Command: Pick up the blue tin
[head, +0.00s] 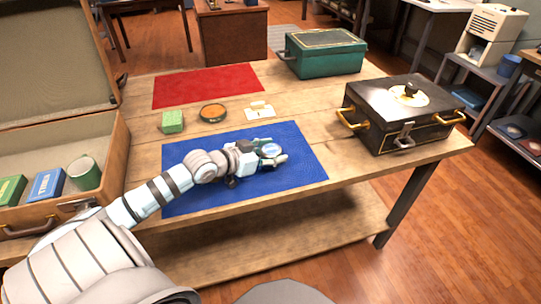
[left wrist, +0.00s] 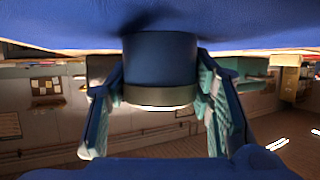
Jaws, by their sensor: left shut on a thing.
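The blue tin (left wrist: 160,62) is a short dark-blue cylinder with a pale rim, between the two fingers of my left gripper (left wrist: 160,105) in the left wrist view. In the head view my left gripper (head: 273,156) is shut on the tin (head: 270,150), whose pale round top shows. The tin is at the blue mat (head: 301,170), right of the mat's middle. In the left wrist view its far end meets the blue surface; I cannot tell whether it is slightly lifted. My right gripper is not in view.
Behind the mat are a green block (head: 172,122), an orange-topped round tin (head: 212,113) and a white item (head: 259,109). A red mat (head: 208,85) lies bare farther back. A black box (head: 395,115), a green case (head: 325,58) and an open suitcase (head: 118,150) flank the space.

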